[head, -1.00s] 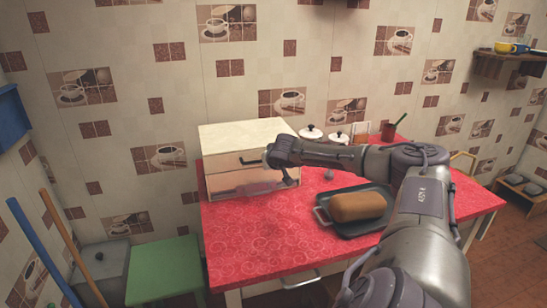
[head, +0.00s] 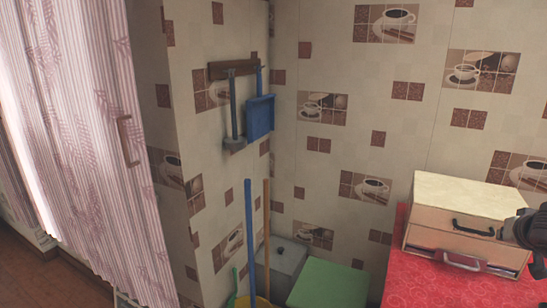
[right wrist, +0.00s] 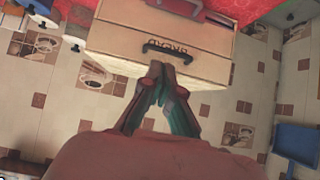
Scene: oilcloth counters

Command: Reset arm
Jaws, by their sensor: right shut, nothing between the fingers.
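My right gripper (head: 512,232) shows only in part at the right edge of the head view, just in front of a wooden two-drawer box. In the right wrist view its fingers (right wrist: 167,72) are together with nothing between them, over the box front close to a dark handle (right wrist: 173,50). I cannot tell whether they touch the box. The box (head: 470,196) has a pale top and stands on a red-covered counter. Its upper drawer has a dark handle (head: 472,228), its lower one a lighter handle (head: 462,260). My left gripper is in neither view.
The red counter (head: 425,285) is at the lower right. A green stool (head: 328,285) and a grey bin (head: 284,262) stand left of it. Long handles lean in the corner (head: 249,225). A blue dustpan (head: 260,117) hangs on the wall. A pink curtain (head: 85,130) is at the left.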

